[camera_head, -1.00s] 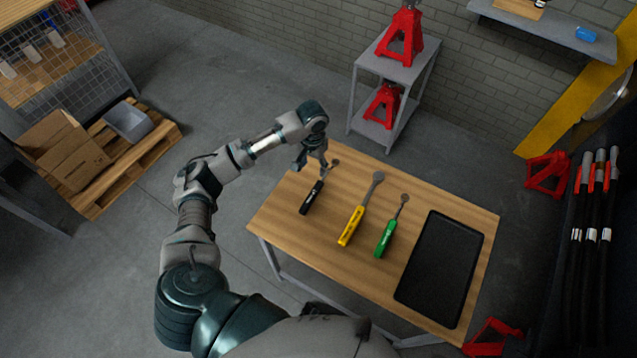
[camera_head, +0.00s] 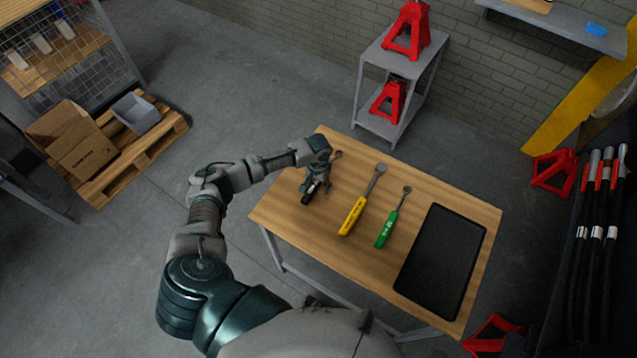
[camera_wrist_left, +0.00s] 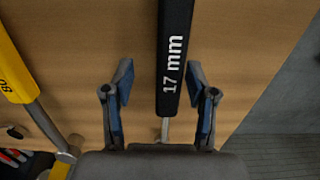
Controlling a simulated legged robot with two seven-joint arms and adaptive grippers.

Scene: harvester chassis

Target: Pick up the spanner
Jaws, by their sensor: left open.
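A spanner with a black handle marked "17 mm" lies on the wooden table; its handle (camera_head: 308,198) is partly hidden by my left gripper (camera_head: 316,186) in the head view. In the left wrist view the black handle (camera_wrist_left: 175,50) runs between the two spread fingers of my left gripper (camera_wrist_left: 162,82), with gaps on both sides. The gripper is open and holds nothing. The spanner's metal shank (camera_wrist_left: 165,128) shows below the handle, and its head is hidden there. My right gripper is not in view.
A yellow-handled tool (camera_head: 353,215) and a green-handled tool (camera_head: 387,228) lie to the right on the table (camera_head: 290,212). A black tray (camera_head: 440,262) is at the table's right end. A grey shelf stand (camera_head: 388,50) with red jacks stands behind.

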